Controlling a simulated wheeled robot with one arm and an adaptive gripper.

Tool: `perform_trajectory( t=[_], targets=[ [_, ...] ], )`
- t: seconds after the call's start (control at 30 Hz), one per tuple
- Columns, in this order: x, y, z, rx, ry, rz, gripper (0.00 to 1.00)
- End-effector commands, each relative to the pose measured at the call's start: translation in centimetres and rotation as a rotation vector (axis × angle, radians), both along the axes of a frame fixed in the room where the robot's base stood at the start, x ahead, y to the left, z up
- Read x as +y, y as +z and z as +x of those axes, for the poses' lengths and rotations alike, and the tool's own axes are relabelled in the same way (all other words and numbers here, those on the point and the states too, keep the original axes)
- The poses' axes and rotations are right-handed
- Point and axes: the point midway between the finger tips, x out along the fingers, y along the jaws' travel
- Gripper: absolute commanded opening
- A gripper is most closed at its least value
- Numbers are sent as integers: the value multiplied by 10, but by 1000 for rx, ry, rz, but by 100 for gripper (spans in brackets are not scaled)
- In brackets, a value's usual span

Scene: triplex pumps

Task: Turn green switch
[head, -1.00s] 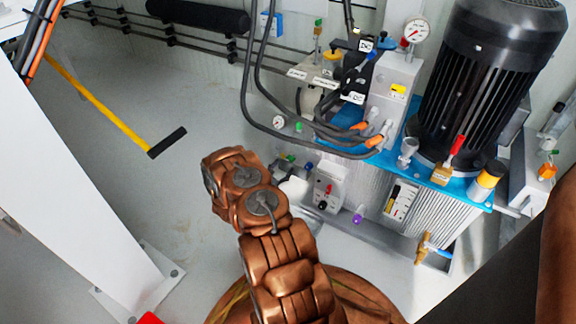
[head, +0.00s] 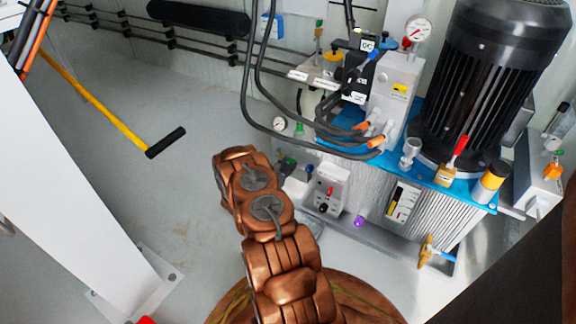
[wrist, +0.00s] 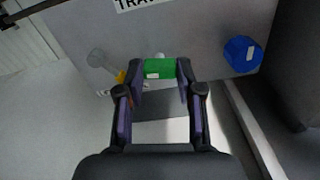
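The green switch (wrist: 160,69) is a small bright green block with a white label, on a grey panel in the wrist view. My gripper (wrist: 160,80) is open, with one dark finger on each side of the switch. The fingertips reach about level with it; I cannot tell whether they touch it. In the head view my copper-coloured arm reaches toward the front of the pump unit. It hides most of the gripper there, and I cannot make out the switch clearly.
A blue knob (wrist: 243,54) sits on the panel right of the switch. In the head view, a black motor (head: 487,85) stands on a blue plate.

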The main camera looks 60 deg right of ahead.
Motion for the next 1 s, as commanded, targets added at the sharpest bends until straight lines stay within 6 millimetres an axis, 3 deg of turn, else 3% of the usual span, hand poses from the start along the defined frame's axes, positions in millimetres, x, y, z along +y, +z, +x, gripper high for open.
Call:
perform_trajectory(
  t=[0.27,0.67,1.0],
  targets=[
    [0,0,0,0,0,0,2],
    [-1,3,0,-85,-1,3,2],
    [-1,4,-1,-355,-2,17,2]
  ],
)
